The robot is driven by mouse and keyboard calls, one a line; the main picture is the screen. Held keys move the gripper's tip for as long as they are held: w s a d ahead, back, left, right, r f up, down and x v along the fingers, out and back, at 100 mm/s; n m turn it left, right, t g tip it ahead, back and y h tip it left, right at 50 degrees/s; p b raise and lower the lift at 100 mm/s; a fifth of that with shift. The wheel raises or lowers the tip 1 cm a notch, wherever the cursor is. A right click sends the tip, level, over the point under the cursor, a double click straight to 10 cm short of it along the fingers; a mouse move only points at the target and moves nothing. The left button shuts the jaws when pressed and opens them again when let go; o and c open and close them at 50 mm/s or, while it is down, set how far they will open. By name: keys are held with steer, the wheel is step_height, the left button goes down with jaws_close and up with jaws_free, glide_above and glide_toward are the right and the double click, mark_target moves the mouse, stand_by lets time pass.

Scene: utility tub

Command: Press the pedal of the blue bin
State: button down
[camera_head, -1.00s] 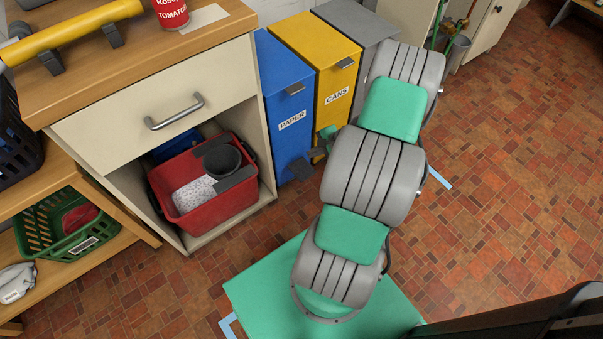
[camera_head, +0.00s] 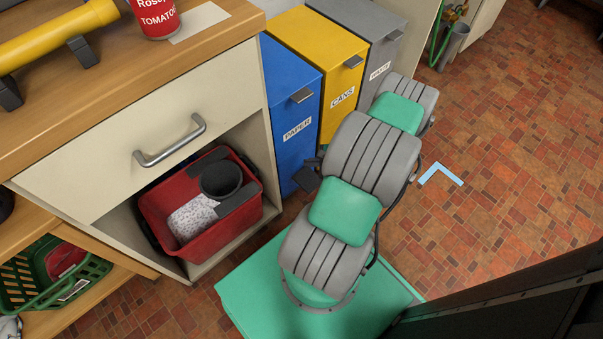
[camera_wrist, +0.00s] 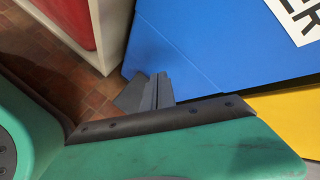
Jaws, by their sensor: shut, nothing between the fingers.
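The blue bin (camera_head: 285,75), labelled PAPER, stands beside the cabinet; its blue front (camera_wrist: 190,60) fills much of the wrist view. Its dark grey pedal (camera_head: 306,180) sticks out low at the front in the head view. In the wrist view a grey plate, likely the pedal (camera_wrist: 130,95), shows just left of the fingertips. My gripper (camera_wrist: 157,90) is shut and empty, close to the lower front of the blue bin. I cannot tell whether it touches the pedal.
A yellow CANS bin (camera_head: 325,55) and a grey bin (camera_head: 375,30) stand to the right of the blue one. The cabinet (camera_head: 268,150) with a red tub (camera_head: 225,225) is close on the left. Tiled floor (camera_head: 500,190) is open to the right.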

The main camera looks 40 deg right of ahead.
steer(key=shift+s+d, duration=0.1)
steer(key=shift+s, duration=0.05)
steer(key=b, duration=0.7)
glide_toward(306, 178)
steer(key=w, duration=0.1)
steer(key=w+f, duration=0.1)
steer(key=w, duration=0.1)
steer(key=w+a+f, duration=0.1)
steer(key=w, duration=0.1)
steer(key=shift+f, duration=0.25)
stand_by(1.0)
steer(key=shift+f+b, duration=0.4)
steer(key=shift+b, duration=0.15)
steer(key=shift+f+b, duration=0.8)
steer(key=shift+f, duration=0.15)
stand_by(0.6)
stand_by(0.3)
steer(key=shift+r+p, duration=1.1)
steer(key=shift+r, duration=0.3)
